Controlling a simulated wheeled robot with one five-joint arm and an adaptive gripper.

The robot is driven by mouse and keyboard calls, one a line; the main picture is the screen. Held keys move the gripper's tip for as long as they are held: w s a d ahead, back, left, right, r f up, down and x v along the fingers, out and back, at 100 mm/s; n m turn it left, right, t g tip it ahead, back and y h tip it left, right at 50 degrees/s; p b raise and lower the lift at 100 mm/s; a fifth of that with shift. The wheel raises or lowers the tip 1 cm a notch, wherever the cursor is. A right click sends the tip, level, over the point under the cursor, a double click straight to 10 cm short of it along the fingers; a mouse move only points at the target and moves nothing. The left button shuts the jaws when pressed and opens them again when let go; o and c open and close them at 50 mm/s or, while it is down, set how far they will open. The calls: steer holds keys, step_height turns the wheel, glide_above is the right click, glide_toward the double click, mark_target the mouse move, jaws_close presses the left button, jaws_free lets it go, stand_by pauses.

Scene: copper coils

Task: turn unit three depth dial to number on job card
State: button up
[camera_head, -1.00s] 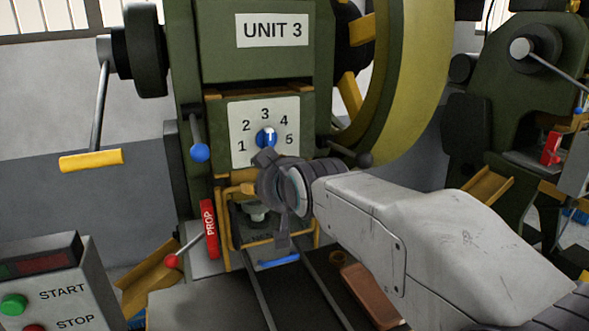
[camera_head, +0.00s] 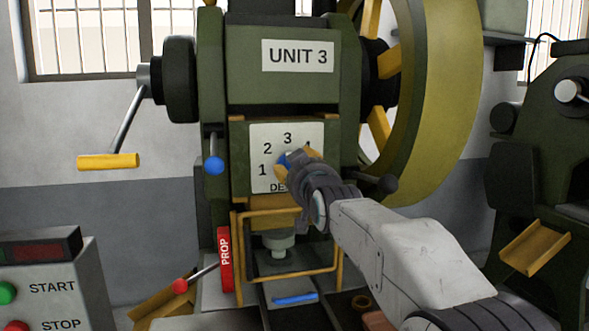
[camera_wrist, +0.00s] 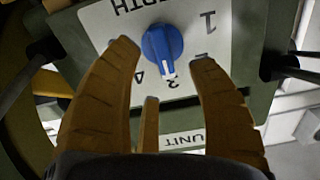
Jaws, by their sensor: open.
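The unit three depth dial is a blue knob (camera_wrist: 162,42) with a white pointer, on a white number plate (camera_head: 262,141) below the UNIT 3 sign (camera_head: 298,56). In the wrist view the plate is upside down and the pointer points towards 3. My gripper (camera_head: 296,160) is in front of the plate and hides most of the knob and the higher numbers. In the wrist view its orange fingers (camera_wrist: 163,56) are spread, one on each side of the knob, with a third below. I cannot tell whether they touch it. No job card is seen.
A yellow-handled crank (camera_head: 108,161) and a blue-knobbed lever (camera_head: 213,166) are left of the plate. A large yellow-rimmed flywheel (camera_head: 455,110) stands right. Below are a red PROP bar (camera_head: 225,258) and an orange guard frame (camera_head: 338,250). A START/STOP box (camera_head: 88,290) is front left.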

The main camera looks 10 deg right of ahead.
steer(key=shift+w, duration=1.95)
jaws_close()
